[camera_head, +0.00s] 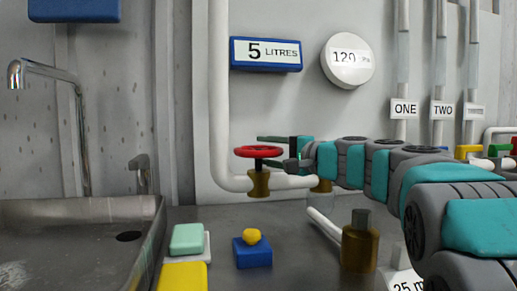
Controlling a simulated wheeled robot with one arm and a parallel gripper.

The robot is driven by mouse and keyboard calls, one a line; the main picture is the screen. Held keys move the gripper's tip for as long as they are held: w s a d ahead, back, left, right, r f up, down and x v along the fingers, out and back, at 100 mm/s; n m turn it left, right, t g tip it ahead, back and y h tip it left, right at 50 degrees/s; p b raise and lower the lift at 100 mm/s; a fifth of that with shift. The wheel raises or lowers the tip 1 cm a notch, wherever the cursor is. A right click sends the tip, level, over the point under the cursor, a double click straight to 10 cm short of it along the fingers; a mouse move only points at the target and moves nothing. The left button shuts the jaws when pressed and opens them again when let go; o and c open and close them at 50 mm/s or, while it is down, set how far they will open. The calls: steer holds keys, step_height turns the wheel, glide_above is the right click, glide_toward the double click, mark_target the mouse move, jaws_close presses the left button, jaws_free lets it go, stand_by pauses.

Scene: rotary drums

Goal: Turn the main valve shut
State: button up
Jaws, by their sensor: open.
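The main valve appears to be the red handwheel (258,152) on a brass body, set on the white pipe left of centre in the head view. My gripper (278,152) is at the wheel's right side, with its jaws open. One thin dark green finger reaches left above and behind the wheel. The other, darker finger is lower, by the wheel's right edge. I cannot tell whether either finger touches the wheel. My arm comes in from the right and hides part of the pipe behind it.
A blue block with a yellow knob (252,237), a pale green sponge-like block (187,239) and a yellow block (183,277) are on the counter. A brass bottle-like part (360,247) stands below my arm. A metal sink (75,211) is at left.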

steer(key=shift+x, duration=1.15)
jaws_close()
